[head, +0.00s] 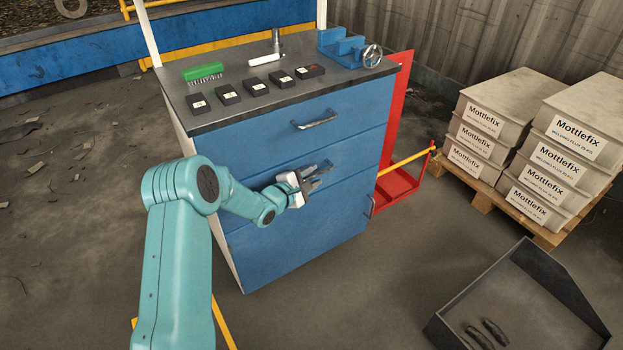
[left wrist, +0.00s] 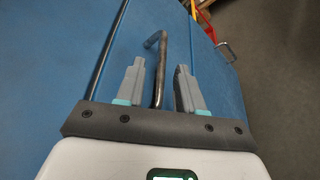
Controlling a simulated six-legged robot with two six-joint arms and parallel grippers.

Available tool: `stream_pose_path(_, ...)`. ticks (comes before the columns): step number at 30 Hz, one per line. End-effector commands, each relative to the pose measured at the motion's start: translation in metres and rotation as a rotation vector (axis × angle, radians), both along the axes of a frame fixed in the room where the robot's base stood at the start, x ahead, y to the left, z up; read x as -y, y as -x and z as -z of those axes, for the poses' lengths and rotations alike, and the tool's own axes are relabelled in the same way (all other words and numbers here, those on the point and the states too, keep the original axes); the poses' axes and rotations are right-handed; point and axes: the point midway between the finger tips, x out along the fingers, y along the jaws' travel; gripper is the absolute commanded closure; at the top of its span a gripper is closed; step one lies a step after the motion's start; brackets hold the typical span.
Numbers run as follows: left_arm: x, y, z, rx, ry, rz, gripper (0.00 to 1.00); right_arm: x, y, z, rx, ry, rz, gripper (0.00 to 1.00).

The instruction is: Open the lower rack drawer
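The blue rack (head: 270,255) has an upper drawer (head: 260,135) with a dark bar handle (head: 315,123) and a drawer front below it (head: 250,170). Both fronts look closed. My left gripper (head: 318,176) is at the handle of this lower drawer front. In the left wrist view its two grey fingers (left wrist: 161,88) are apart, and the bent metal handle (left wrist: 159,70) runs between them. I see a gap beside the handle on the right; contact on the left is unclear. In the head view the gripper mostly hides this handle. My right gripper is not in view.
A small upright handle (head: 371,207) is low at the rack's right edge. It also shows in the left wrist view (left wrist: 225,50). Black boxes (head: 256,88) and a blue vise (head: 345,48) stand on top. A dark open tray (head: 520,300) lies at the lower right.

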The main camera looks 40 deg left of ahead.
Motion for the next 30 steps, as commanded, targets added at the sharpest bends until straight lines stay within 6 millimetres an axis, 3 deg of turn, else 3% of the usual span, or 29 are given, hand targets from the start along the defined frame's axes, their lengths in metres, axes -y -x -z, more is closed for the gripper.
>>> stream_pose_path(10, -0.0022, -0.0058, 0.0005, 0.0, -0.001, -0.001, 0.63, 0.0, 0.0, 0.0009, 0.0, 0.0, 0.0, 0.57)
stream_pose_path(13, -0.0021, -0.0057, 0.0006, 0.001, -0.001, 0.0, 0.96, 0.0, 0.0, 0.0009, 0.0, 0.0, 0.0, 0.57)
stream_pose_path(14, -0.002, -0.0057, 0.0006, 0.001, -0.001, 0.0, 1.0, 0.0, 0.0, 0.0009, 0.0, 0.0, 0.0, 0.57)
stream_pose_path(30, 0.0029, -0.0035, 0.002, -0.003, 0.002, 0.001, 1.0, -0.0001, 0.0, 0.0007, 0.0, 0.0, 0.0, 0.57)
